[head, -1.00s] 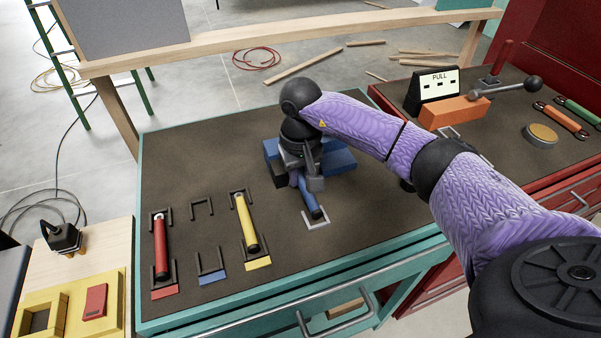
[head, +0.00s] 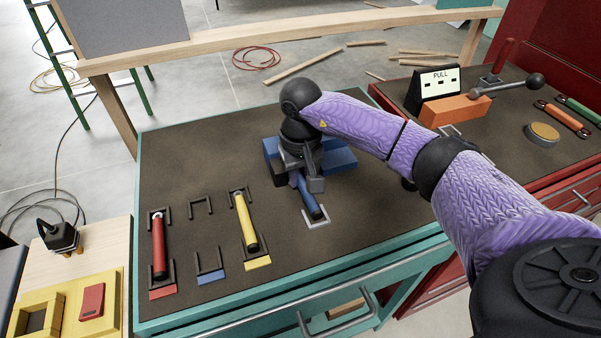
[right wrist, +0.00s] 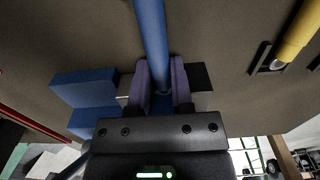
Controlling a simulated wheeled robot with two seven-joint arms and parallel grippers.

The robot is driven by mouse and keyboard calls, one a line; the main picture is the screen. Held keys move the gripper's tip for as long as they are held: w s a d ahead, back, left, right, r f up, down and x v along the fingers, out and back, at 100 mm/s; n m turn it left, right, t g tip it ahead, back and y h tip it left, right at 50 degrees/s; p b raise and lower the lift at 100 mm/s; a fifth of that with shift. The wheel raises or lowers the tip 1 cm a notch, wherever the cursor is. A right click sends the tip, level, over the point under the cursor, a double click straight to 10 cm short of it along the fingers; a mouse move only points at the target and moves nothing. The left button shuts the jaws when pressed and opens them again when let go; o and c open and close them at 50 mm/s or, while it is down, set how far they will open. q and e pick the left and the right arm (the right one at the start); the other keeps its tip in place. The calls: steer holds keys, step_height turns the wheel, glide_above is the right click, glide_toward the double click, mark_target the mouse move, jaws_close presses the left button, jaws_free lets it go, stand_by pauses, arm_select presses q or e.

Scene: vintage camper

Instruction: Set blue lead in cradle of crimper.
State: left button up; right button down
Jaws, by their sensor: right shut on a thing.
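My right gripper (head: 304,181) is shut on the blue lead (head: 310,201) at the middle of the teal bench. The lead runs towards the front, its near end by a pale U-shaped bracket (head: 317,224). In the right wrist view the lead (right wrist: 151,40) runs up from between the purple fingers (right wrist: 158,85). A blue blocky body (head: 340,157) lies behind and beside the gripper, partly hidden; I cannot tell whether it is the crimper or whether the lead touches its cradle. It also shows in the wrist view (right wrist: 85,90). My left gripper is out of view.
A red lead (head: 159,245) and a yellow lead (head: 246,222) lie in dark holders at left. Empty holders (head: 210,264) with a blue tag stand between them. The red bench at right holds an orange block (head: 456,111), a PULL sign (head: 433,84) and a lever (head: 510,88).

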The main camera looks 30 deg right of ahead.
steer(key=shift+f+b, duration=0.35)
steer(key=shift+f, duration=0.05)
steer(key=shift+c, duration=2.2)
jaws_free()
steer(key=shift+r, duration=0.4)
step_height(320, 180, up, 8)
steer(key=shift+r+p, duration=0.1)
steer(key=shift+p, duration=1.05)
steer(key=shift+r, duration=0.55)
steer(key=shift+s+f, duration=0.1)
